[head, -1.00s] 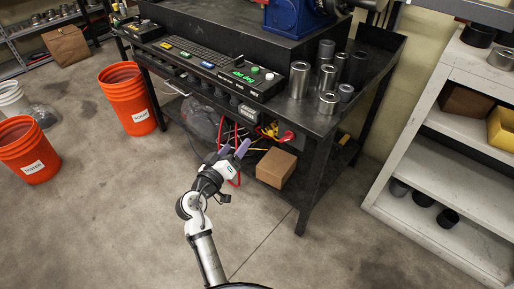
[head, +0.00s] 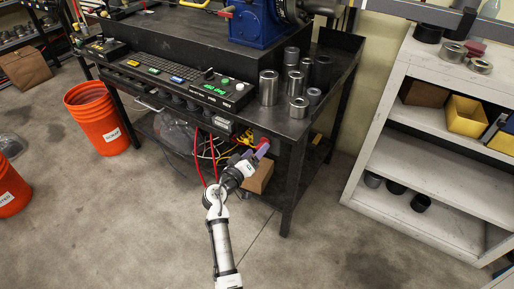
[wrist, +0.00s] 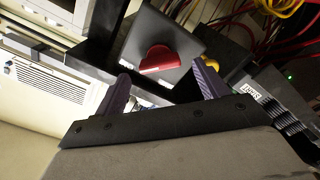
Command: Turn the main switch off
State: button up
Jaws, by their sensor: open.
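The main switch looks to be the red rotary knob (wrist: 160,59) on a dark square box (wrist: 178,30), ahead of my gripper in the wrist view. In the head view a little of the red knob (head: 264,141) shows under the bench's right end, just beyond my gripper. My gripper (wrist: 164,84) is open, its two purple fingers apart, one on each side below the knob. The fingers look short of the knob; I cannot tell the exact gap. In the head view my gripper (head: 257,152) reaches under the bench top and partly hides the box.
The black bench (head: 270,124) stands above my gripper, with metal cylinders (head: 268,88) on top. Red and yellow cables (head: 199,158) hang close by on the left. A cardboard box (head: 262,178) sits on the lower shelf. White shelving (head: 440,180) is at right; the floor in front is clear.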

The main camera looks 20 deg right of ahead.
jog(key=shift+x, duration=0.8)
jog(key=shift+c, duration=0.4)
jog(key=c, duration=0.9)
jog(key=shift+n, duration=0.3)
jog(key=shift+f+n+p, duration=0.2)
jog(key=shift+n+p, duration=3.2)
jog(key=shift+n, duration=5.2)
